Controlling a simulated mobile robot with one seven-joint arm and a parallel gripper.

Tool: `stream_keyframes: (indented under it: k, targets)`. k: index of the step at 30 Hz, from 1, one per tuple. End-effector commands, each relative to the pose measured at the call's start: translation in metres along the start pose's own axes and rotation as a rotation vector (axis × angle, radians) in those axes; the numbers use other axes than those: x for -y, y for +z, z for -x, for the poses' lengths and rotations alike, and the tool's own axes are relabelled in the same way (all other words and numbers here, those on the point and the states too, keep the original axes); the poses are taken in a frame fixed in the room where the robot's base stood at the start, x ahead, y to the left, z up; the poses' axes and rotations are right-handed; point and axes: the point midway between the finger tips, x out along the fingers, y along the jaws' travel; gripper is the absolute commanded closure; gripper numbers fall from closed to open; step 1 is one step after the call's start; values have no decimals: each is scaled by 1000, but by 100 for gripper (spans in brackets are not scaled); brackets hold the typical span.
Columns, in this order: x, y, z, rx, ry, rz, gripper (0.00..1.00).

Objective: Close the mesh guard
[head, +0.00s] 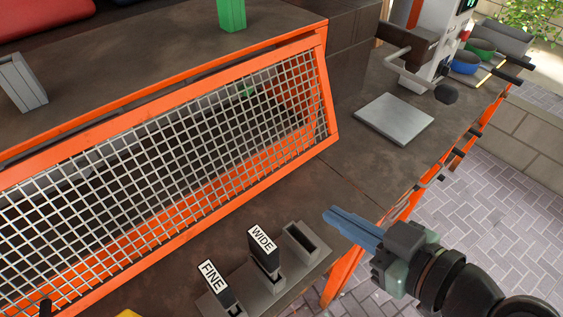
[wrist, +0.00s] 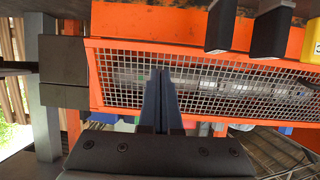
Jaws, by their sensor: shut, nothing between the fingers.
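The mesh guard (head: 180,160) is an orange frame filled with silver wire mesh. In the head view it slopes across the left and middle, along the front of a dark bench housing. A dark gap shows between its upper rail and the orange edge behind it. In the wrist view the guard (wrist: 215,88) lies across the picture beyond my fingers. My gripper (head: 330,213) is shut and empty, its blue fingers pointing left, right of the guard's lower right corner and apart from it in the head view. The fingertips (wrist: 162,73) overlap the mesh in the wrist view; contact cannot be told.
Black handles labelled FINE (head: 214,280) and WIDE (head: 263,248) stand in a grey holder in front of the guard. A green block (head: 232,14) stands on top of the housing. A grey plate (head: 394,119) and several bowls lie on the right bench.

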Motion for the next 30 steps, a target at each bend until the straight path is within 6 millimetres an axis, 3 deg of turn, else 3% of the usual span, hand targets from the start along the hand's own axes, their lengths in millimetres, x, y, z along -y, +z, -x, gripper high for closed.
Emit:
stream_keyframes:
  k: [5,21,30]
  targets:
    - [7,4,-3,0,-38,4,100]
    - [11,2,-108,0,-36,4,100]
    - [10,4,-134,-1,-32,4,100]
